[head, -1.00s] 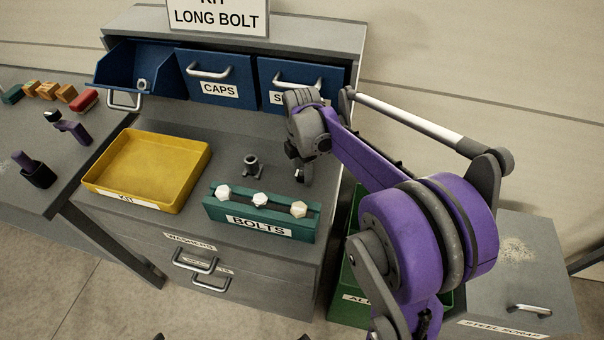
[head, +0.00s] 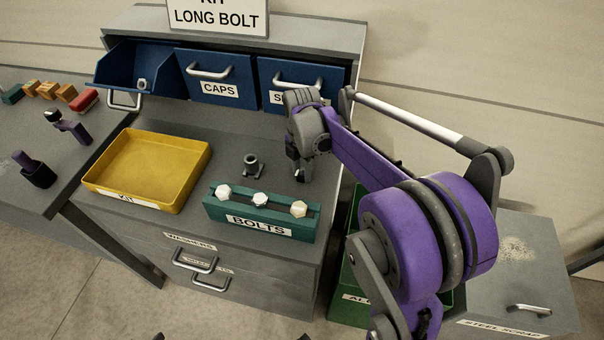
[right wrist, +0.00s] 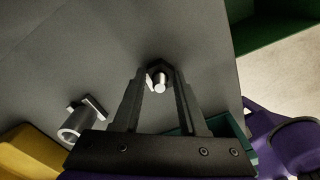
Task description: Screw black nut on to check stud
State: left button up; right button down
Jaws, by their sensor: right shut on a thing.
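My right gripper (head: 301,177) points down at the bench top, just behind the right end of the bolts rack. In the right wrist view its two fingers (right wrist: 160,76) are shut on the dark nut (right wrist: 173,70). A bright metal stud end (right wrist: 159,86) shows between the fingertips at the nut. I cannot tell how far the nut sits on the stud, and the fingers hide most of both. The left gripper is not in view.
A grey fitting (head: 251,164) stands left of the gripper. The green bolts rack (head: 258,224) with three pale bolt heads is in front. A yellow kit tray (head: 150,167) lies left. Blue bins (head: 219,80) stand behind. A green bin (right wrist: 276,32) is beyond the bench's right edge.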

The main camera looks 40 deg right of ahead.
jog(key=m, duration=0.8)
jog(key=shift+m, duration=0.4)
jog(key=m, duration=0.3)
jog(key=shift+m, duration=0.5)
jog(key=m, duration=0.4)
jog(key=shift+m, duration=0.3)
jog(key=m, duration=0.6)
jog(key=shift+f+b, duration=0.1)
jog(key=shift+b, duration=0.25)
